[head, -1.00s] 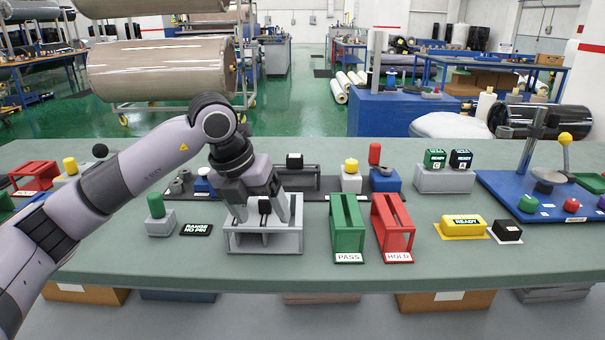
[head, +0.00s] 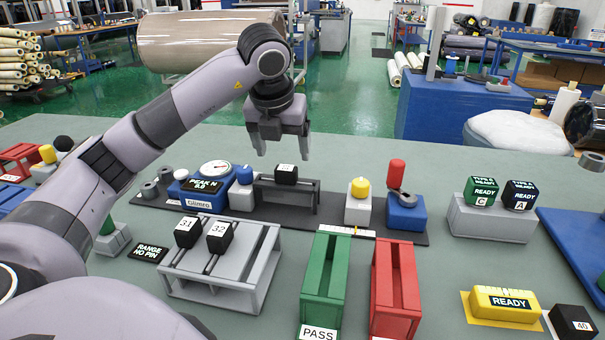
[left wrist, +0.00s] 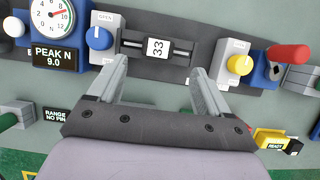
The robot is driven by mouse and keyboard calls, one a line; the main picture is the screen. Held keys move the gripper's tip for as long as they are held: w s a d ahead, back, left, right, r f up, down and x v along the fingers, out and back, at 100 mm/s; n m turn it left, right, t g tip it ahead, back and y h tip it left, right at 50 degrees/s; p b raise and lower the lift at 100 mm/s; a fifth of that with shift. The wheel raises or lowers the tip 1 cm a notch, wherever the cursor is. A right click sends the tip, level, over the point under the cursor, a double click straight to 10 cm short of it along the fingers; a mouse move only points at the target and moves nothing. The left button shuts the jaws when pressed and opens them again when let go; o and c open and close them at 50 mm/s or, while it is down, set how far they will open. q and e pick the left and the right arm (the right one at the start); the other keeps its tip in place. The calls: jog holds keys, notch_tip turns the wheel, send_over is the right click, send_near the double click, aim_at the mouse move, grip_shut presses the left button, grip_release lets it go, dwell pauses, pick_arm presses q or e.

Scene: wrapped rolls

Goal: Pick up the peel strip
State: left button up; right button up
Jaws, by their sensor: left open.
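My left gripper (head: 282,153) is open and empty, pointing down above the black block marked 33 (head: 286,174). That block sits on a low dark grey stand (head: 298,195) on the dark base strip. In the left wrist view the block (left wrist: 157,47) shows between and beyond my two spread fingers (left wrist: 156,68), apart from both. Two similar black blocks, 31 (head: 187,232) and 32 (head: 219,237), stand on narrow strips in the light grey rack (head: 262,275). I cannot tell whether a strip runs under block 33. My right gripper does not show.
A blue gauge unit (head: 205,185) and blue knob block (head: 243,180) stand left of the stand. A yellow-capped block (head: 359,205) and red-handled clamp (head: 399,205) stand right. Green PASS (head: 325,280) and red HOLD (head: 395,290) holders are in front.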

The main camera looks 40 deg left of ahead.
aim_at(285, 169)
pick_arm(q)
jog(key=x, duration=0.7)
jog(key=shift+s+a, duration=0.1)
jog(key=shift+a, duration=0.05)
jog(key=c, duration=1.1)
